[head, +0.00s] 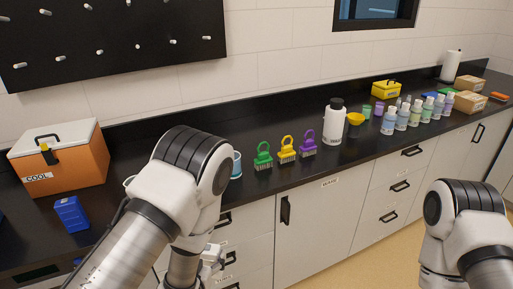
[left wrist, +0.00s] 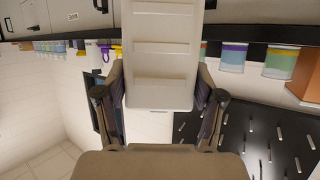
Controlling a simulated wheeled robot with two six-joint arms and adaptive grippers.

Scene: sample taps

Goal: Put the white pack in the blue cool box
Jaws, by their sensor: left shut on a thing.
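My left gripper (left wrist: 160,88) is shut on the white pack (left wrist: 160,45), a flat ribbed slab between its two fingers in the left wrist view. In the head view my left arm hides most of this gripper (head: 212,258), low in front of the counter, and the pack cannot be made out there. The cool box (head: 75,172) that shows clearly is orange, with a white lid, a dark handle and a COOL label. My right gripper is out of view.
A blue pack (head: 71,214) stands in front of the orange box on the black counter. A pegboard (head: 110,55) hangs behind.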

